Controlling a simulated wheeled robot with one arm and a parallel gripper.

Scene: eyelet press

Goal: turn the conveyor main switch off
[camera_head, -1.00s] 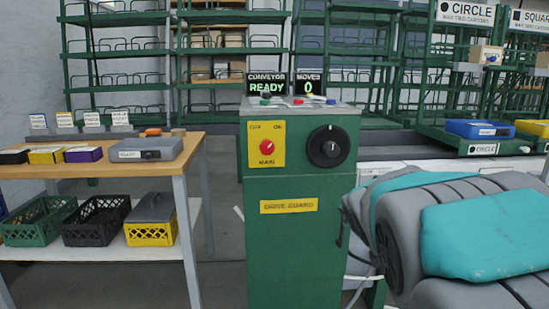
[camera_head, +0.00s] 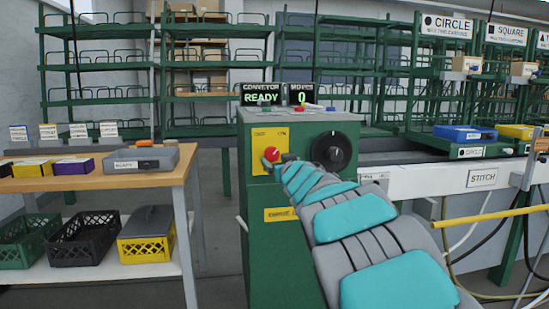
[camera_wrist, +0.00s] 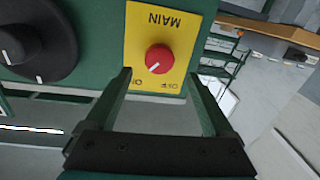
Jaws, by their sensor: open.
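The conveyor main switch is a round red knob (camera_head: 271,154) on a yellow plate (camera_head: 257,140) on the green cabinet's front. In the wrist view the red knob (camera_wrist: 158,56) appears upside down below the word MAIN. Its white mark points down-left, towards the ON side, with OFF at the lower right. My gripper (camera_wrist: 159,76) is open and empty. Its two fingertips show on either side just below the knob in the wrist view, and I see no contact. In the head view my arm hides most of the gripper beside the plate.
A black dial (camera_head: 331,148) sits right of the plate; it also shows in the wrist view (camera_wrist: 30,45). Displays (camera_head: 262,95) reading CONVEYOR READY and MOVES 0 stand on the cabinet (camera_head: 270,245). A wooden table (camera_head: 90,182) with bins is at left, the conveyor at right.

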